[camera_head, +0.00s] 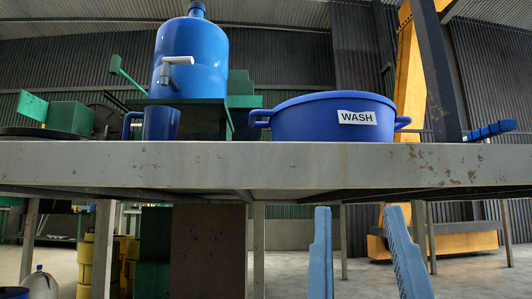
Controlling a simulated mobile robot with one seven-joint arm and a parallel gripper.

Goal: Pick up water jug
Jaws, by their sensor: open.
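A large blue water jug (203,51) with a grey tap (175,68) stands upright on a green stand (203,112) at the back of the table, left of centre.
The scuffed grey tabletop edge (270,165) spans the picture above my fingers. A blue mug (160,122) stands in front of the jug. A blue basin labelled WASH (320,122) stands to its right. A dark post (438,70) rises at the right.

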